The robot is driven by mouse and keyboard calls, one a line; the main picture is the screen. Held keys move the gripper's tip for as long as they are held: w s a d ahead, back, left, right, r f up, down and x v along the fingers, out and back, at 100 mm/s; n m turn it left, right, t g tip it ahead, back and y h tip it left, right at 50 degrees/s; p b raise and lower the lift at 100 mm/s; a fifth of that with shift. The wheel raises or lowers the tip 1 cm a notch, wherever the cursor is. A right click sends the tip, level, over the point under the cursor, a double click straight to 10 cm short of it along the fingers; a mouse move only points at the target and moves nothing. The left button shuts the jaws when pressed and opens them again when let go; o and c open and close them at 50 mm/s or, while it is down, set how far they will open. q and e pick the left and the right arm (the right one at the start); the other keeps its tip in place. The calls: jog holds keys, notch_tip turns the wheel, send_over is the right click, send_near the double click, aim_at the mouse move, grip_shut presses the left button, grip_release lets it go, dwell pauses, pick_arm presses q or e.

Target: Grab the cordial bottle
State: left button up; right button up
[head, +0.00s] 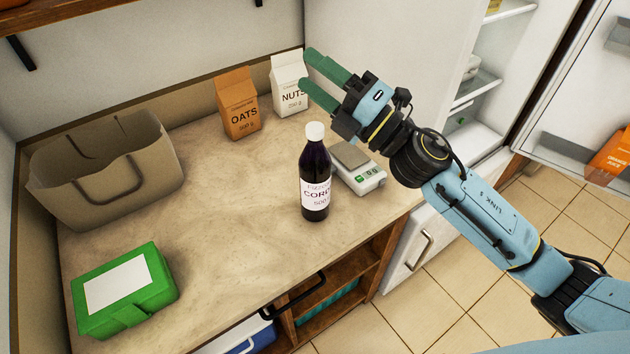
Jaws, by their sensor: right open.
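The cordial bottle (315,180) is dark with a white cap and a white label. It stands upright near the front right edge of the counter (220,210). My right gripper (308,72) is open and empty. In the picture it shows above the bottle, in front of the nuts carton (287,90), with its fingers pointing to the upper left. It is apart from the bottle. My left gripper is not in view.
A kitchen scale (368,178) stands just right of the bottle. An oats carton (238,105) is behind it. A beige bag (85,185) and a green box (140,300) are at the left. An open fridge (490,90) is at the right. The middle counter is clear.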

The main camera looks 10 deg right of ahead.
jog(key=s+a+n+g+y, duration=0.2)
jog(key=a+n+g, duration=0.1)
jog(key=n+g, duration=0.75)
jog(key=n+g+h, duration=0.3)
jog(key=n+h, duration=0.6)
jog(key=n, duration=0.1)
send_near(309, 140)
jog(key=shift+t, duration=0.25)
jog(key=x, duration=0.1)
jog(key=p+x, duration=0.1)
jog(key=x, duration=0.3)
jog(key=shift+w+f, duration=0.2)
jog(key=shift+w, duration=0.15)
jog(key=p+x, duration=0.1)
jog(key=x, duration=0.3)
jog(key=shift+a+f+p, duration=0.1)
jog(key=shift+p, duration=0.2)
jog(key=shift+a+f, duration=0.25)
jog(key=shift+f, duration=0.1)
